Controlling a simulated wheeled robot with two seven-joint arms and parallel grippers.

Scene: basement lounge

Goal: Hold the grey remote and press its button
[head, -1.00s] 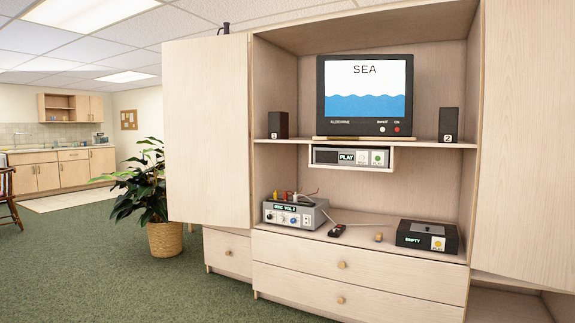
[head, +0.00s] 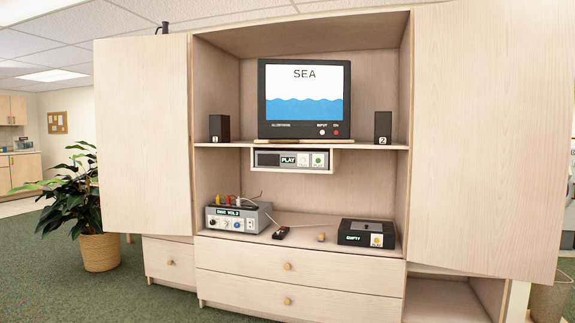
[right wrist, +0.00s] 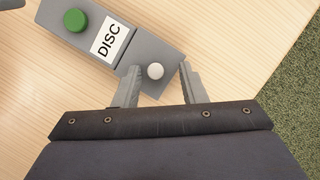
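A grey remote (right wrist: 122,39) with a green button (right wrist: 75,20), a white "DISC" label and a round white button (right wrist: 155,71) shows in the right wrist view, over a light wood surface. It lies slantwise across the top of that view. My right gripper (right wrist: 161,66) has its two fingers apart, at the remote's white-button end. The left finger overlaps the remote's edge and the right finger is close to its corner; I cannot tell whether they touch it. The remote and both grippers are outside the head view.
A wooden cabinet (head: 300,256) holds a screen reading SEA (head: 304,98), a player reading PLAY (head: 292,160), a silver box (head: 238,217), a black remote (head: 281,233) and a black box reading EMPTY (head: 366,233). A potted plant (head: 100,252) stands left. Open green carpet lies left of the cabinet.

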